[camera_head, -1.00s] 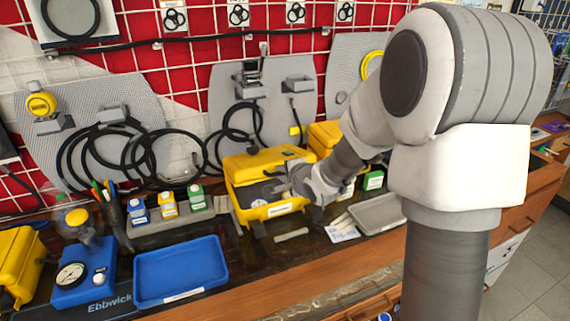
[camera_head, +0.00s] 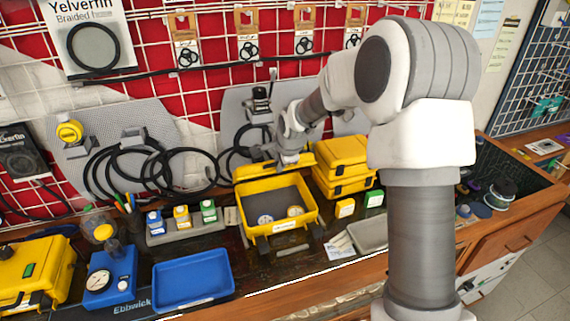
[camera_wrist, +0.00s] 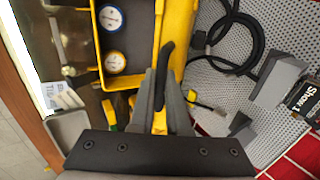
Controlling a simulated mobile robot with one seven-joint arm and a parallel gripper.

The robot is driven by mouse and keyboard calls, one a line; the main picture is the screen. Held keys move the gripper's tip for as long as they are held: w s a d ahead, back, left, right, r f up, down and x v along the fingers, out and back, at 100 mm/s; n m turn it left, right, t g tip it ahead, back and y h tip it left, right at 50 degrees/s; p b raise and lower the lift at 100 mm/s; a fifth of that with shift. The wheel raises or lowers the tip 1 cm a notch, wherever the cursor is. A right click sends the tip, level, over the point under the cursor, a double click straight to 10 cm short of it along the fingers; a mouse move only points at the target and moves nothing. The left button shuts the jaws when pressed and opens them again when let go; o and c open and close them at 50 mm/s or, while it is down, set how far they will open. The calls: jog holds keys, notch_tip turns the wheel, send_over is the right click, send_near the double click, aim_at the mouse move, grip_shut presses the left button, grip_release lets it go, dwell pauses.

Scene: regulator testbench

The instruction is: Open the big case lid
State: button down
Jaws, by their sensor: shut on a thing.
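The big yellow case (camera_head: 254,220) stands open on the bench in the head view, its grey inside showing two round gauges (camera_head: 295,211). Its lid (camera_head: 245,172) is swung up toward the back, its edge seen behind the case. My gripper (camera_head: 287,158) is at the lid's upper edge. In the wrist view, my gripper (camera_wrist: 164,80) is shut around a dark curved piece, apparently the lid's handle (camera_wrist: 164,66), beside the yellow lid (camera_wrist: 180,30). The gauges (camera_wrist: 115,62) also show there. The fingers partly hide the hold.
Stacked yellow cases (camera_head: 342,165) stand close on the right. A bottle rack (camera_head: 185,234) is at the left, with a blue tray (camera_head: 193,281) in front. A grey tray (camera_head: 368,236) lies at right front. Hoses (camera_head: 150,165) hang on the panel behind.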

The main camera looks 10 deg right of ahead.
jog(key=w+r, duration=0.1)
jog(key=w+a+r+p, duration=0.1)
jog(key=w, duration=0.1)
jog(key=w+r+p, duration=0.1)
jog(key=w+r, duration=0.1)
jog(key=shift+w+a, duration=0.15)
jog(key=shift+w+a+r, duration=0.1)
jog(key=shift+w+r, duration=0.15)
jog(key=shift+w, duration=0.25)
jog(key=shift+w+a+r, duration=0.1)
jog(key=shift+w+r, duration=0.15)
jog(key=shift+w, duration=0.25)
jog(key=c, duration=1.3)
grip_release()
jog(key=shift+o, duration=0.7)
jog(key=b+v, duration=0.2)
jog(key=v, duration=1.5)
jog(key=shift+s+r, duration=0.15)
jog(key=shift+s, duration=0.15)
